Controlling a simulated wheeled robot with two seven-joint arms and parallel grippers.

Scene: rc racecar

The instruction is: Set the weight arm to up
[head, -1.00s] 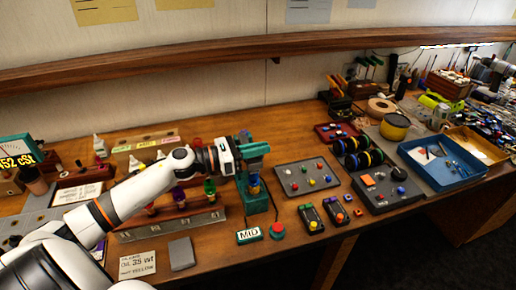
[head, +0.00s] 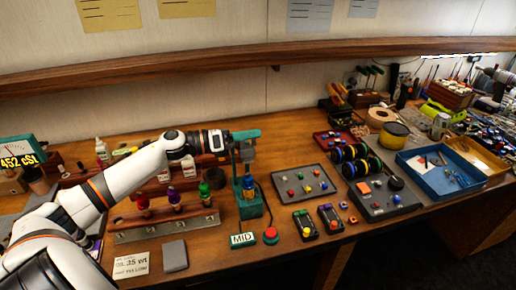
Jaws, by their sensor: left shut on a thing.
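A teal stand (head: 251,207) with a post and a small dark cylinder stands at the middle of the bench. Its teal weight arm (head: 247,134) is at the top of the stand, raised above the base. A sign (head: 243,240) in front of the stand reads MID. My left gripper (head: 233,142) reaches in from the left at the height of the weight arm and is shut on it. The fingertips are mostly hidden by the gripper body and the teal part. My right gripper is not in view.
A red button (head: 270,236) sits beside the sign. A metal rack (head: 165,230) with coloured bottles lies left of the stand, under my arm. A grey panel with coloured knobs (head: 304,184) is to the right. A wooden shelf edge (head: 330,48) runs along the wall behind.

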